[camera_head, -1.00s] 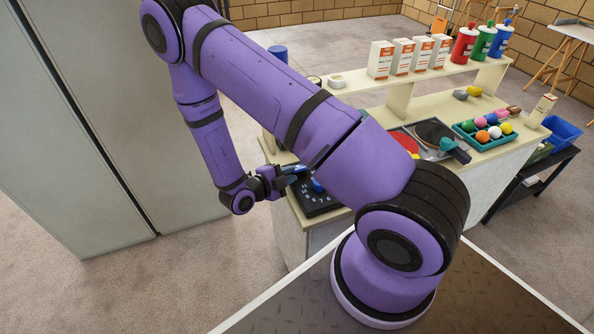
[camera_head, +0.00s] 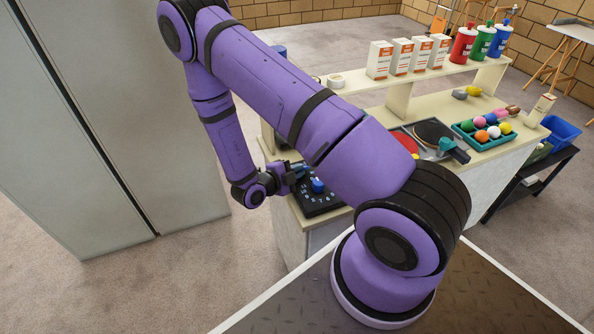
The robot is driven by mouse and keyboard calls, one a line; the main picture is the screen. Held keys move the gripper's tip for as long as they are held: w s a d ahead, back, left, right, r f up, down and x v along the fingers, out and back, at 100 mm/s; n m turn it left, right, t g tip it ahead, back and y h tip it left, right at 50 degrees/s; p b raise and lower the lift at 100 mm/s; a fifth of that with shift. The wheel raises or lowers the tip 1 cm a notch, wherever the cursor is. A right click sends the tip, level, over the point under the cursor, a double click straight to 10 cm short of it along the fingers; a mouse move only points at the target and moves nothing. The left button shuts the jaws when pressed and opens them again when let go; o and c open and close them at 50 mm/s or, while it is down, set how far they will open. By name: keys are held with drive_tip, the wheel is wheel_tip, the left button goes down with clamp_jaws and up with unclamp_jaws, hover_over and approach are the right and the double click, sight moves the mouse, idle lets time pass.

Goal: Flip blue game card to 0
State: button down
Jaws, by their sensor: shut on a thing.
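A black scoreboard (camera_head: 322,204) with pale numerals lies on the near left end of the counter. A round blue piece (camera_head: 317,186) stands out on it. My gripper (camera_head: 298,176) is at the board's left edge, low over it and left of the blue piece. It is shut on a thin thing at that edge, which looks like the blue game card. The card is mostly hidden by the jaws, and its number cannot be read. My upper arm covers the board's right side.
A raised shelf holds a tape roll (camera_head: 336,81), several white cartons (camera_head: 404,55) and red, green and blue bottles. Paddles (camera_head: 434,133) and a teal tray (camera_head: 463,130) of coloured balls lie right on the counter. A tall grey cabinet (camera_head: 110,100) stands close on the left.

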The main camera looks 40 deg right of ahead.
drive_tip(key=shift+r, duration=0.1)
drive_tip(key=n, duration=0.1)
drive_tip(key=w+r+n+g+y, duration=0.1)
drive_tip(key=n, duration=0.1)
drive_tip(key=shift+w+d+r+g, duration=0.1)
drive_tip(key=shift+w+d+g, duration=0.1)
drive_tip(key=shift+g, duration=0.1)
drive_tip(key=n, duration=0.1)
drive_tip(key=w+n+g+y, duration=0.1)
drive_tip(key=w+n+g, duration=0.1)
drive_tip(key=n, duration=0.1)
drive_tip(key=shift+d+r, duration=0.3)
drive_tip(key=shift+r, duration=0.05)
drive_tip(key=n+g, duration=0.1)
drive_tip(key=w+n, duration=0.1)
drive_tip(key=n+g+y, duration=0.1)
drive_tip(key=shift+w+d+f+g, duration=0.1)
drive_tip(key=shift+w+d+g, duration=0.15)
drive_tip(key=shift+w+g, duration=0.1)
drive_tip(key=shift+w+d+f+n+g, duration=0.15)
drive_tip(key=shift+w+n+g, duration=0.15)
drive_tip(key=shift+n, duration=0.25)
drive_tip(key=shift+w+f+n+g, duration=0.1)
drive_tip(key=shift+w+n+g, duration=0.1)
drive_tip(key=shift+n+g, duration=0.3)
drive_tip(key=shift+w+d+f+n+g, duration=0.15)
drive_tip(key=shift+w+n+g, duration=0.1)
drive_tip(key=shift+n, duration=0.4)
drive_tip(key=shift+a, duration=0.1)
